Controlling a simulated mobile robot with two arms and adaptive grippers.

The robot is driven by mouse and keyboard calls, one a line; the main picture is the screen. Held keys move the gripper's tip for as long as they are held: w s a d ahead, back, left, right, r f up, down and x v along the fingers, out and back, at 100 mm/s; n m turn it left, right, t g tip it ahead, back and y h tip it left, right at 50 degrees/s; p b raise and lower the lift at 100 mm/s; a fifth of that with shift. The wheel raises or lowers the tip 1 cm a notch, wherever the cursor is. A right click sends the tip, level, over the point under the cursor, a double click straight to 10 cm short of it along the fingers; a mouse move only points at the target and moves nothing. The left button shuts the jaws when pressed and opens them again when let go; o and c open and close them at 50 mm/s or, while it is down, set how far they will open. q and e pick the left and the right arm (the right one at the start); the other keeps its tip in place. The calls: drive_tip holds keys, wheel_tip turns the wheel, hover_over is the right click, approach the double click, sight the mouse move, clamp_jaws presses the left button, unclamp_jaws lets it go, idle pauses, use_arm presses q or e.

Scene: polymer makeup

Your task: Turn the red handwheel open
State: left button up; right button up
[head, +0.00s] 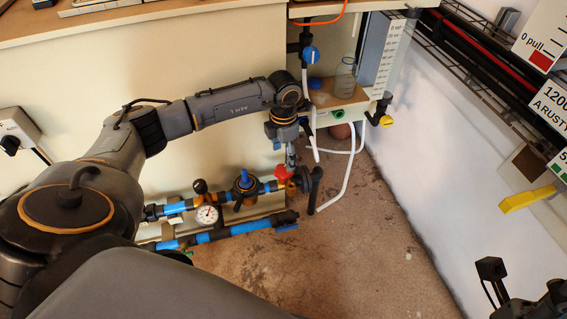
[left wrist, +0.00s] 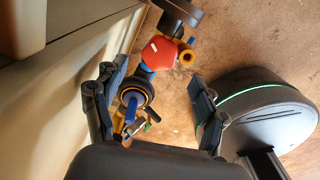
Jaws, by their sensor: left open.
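The red handwheel (head: 284,174) sits on the blue and black pipework low by the cabinet wall, near the corner of the cabinet. In the left wrist view the red handwheel (left wrist: 160,53) lies ahead, near the far ends of the fingers. My left gripper (head: 291,154) reaches down from above and is just over the handwheel in the head view. In the left wrist view my left gripper (left wrist: 157,72) has its two fingers wide apart with nothing held. Whether a finger touches the wheel cannot be told. Dark parts, possibly my right gripper (head: 520,296), show at the lower right corner.
A pressure gauge (head: 207,214) and a blue-handled valve (head: 244,181) sit on the pipes left of the wheel. A black elbow pipe (head: 315,188) stands right beside it. White hoses (head: 349,172) hang behind. The brown floor (head: 375,250) to the right is clear.

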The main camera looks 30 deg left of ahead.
sight(284, 169)
use_arm(q)
wheel_tip(284, 169, up, 6)
idle(0.5)
